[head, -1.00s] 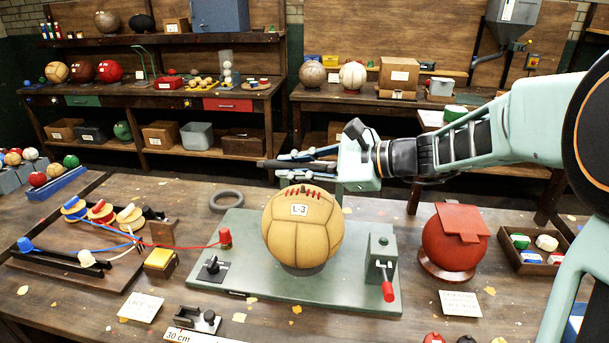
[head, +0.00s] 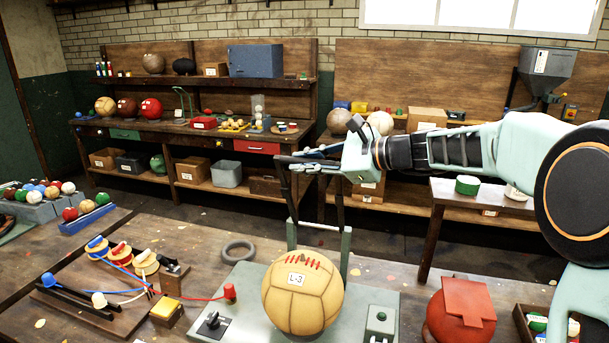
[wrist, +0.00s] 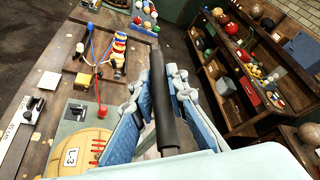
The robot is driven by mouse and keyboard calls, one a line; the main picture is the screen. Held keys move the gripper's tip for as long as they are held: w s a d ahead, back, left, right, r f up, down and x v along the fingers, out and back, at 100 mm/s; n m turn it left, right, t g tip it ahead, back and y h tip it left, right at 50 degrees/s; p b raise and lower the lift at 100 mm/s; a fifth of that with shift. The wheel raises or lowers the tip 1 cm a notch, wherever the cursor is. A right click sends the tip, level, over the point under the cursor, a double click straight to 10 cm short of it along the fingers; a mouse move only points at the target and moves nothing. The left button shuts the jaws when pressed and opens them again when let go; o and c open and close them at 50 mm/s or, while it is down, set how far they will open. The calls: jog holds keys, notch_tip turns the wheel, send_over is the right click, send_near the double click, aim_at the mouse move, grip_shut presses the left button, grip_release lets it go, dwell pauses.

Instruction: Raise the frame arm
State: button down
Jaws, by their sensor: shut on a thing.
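My gripper (head: 315,160) is shut on a black bar (wrist: 162,100), which lies lengthwise between the blue-padded fingers in the wrist view. In the head view the gripper is high above and behind the tan ball (head: 303,300) labelled L-3, apart from it. A grey-green upright frame (head: 347,255) stands behind the ball at the back of the green base plate (head: 245,275). Dark uprights reach from near it toward my gripper; the exact join is unclear. The ball also shows in the wrist view (wrist: 95,150). The ball hides part of the frame and plate.
A red ball fixture (head: 462,312) stands right of the plate. A wooden tray with spools and wires (head: 110,300) lies left. A dark ring (head: 238,250) lies behind the plate. Shelved benches line the back wall. The space above the ball is open.

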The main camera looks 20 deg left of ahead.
jog(key=w+r, duration=0.3)
jog(key=w, duration=1.1)
jog(key=shift+w+a+p, duration=0.2)
jog(key=shift+a+p, duration=0.15)
jog(key=shift+a, duration=0.05)
jog(key=shift+w, duration=0.1)
dwell(0.4)
jog(key=c, duration=1.9)
grip_release()
jog(key=shift+d, duration=0.1)
jog(key=v, duration=1.1)
jog(key=shift+d+r, duration=0.15)
jog(key=shift+d, duration=0.2)
